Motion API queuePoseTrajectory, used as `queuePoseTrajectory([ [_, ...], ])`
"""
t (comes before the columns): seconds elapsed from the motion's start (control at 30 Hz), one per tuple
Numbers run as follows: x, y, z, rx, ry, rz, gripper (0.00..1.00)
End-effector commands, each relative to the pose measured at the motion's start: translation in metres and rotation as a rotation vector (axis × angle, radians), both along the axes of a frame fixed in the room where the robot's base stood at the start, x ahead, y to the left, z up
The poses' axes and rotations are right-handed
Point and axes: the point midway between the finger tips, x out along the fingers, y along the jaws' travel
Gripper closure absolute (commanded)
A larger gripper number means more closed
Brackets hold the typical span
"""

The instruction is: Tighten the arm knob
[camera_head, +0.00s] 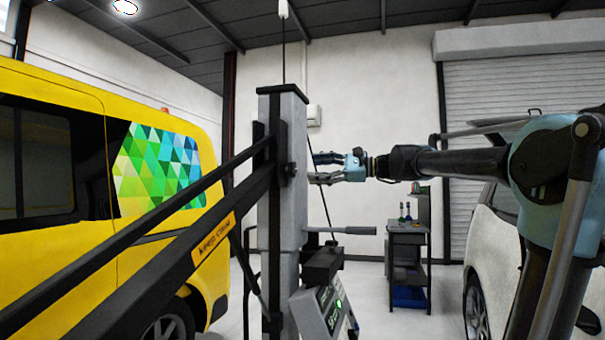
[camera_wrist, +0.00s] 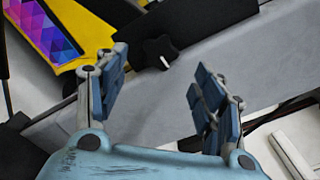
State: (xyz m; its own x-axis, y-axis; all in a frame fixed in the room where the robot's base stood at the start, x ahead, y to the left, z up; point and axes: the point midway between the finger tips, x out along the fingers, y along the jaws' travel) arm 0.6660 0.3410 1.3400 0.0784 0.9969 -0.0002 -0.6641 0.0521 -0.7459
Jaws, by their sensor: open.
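The arm knob (camera_wrist: 158,52) is a small black lobed knob with a light lever-like mark, on a black bracket against the grey post. In the head view a dark knob (camera_head: 290,170) shows on the grey post (camera_head: 290,215), left of my gripper. My gripper (camera_head: 316,168) is open and points left at the post. In the wrist view the two blue fingers of my gripper (camera_wrist: 160,80) stand apart, with the knob beyond and between their tips. I see no contact with the knob.
A yellow van (camera_head: 60,200) with a coloured triangle pattern is at left. Black lift arms (camera_head: 190,260) run from the post to lower left. A lever (camera_head: 350,230) and display box (camera_head: 325,308) sit below my gripper. A cart (camera_head: 408,240) and white car (camera_head: 490,240) are at right.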

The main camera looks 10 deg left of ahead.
Motion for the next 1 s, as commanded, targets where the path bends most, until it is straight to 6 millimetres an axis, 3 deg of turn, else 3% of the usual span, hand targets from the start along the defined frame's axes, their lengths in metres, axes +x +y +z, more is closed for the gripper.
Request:
queuePoseTrajectory([
  [0.4,0.004,0.049,0.0,0.0,0.0,0.003,0.37],
  [0.87,0.005,0.057,0.0,0.0,0.0,0.0,0.37],
  [1.0,0.005,0.057,0.0,0.0,0.0,0.0,0.67],
])
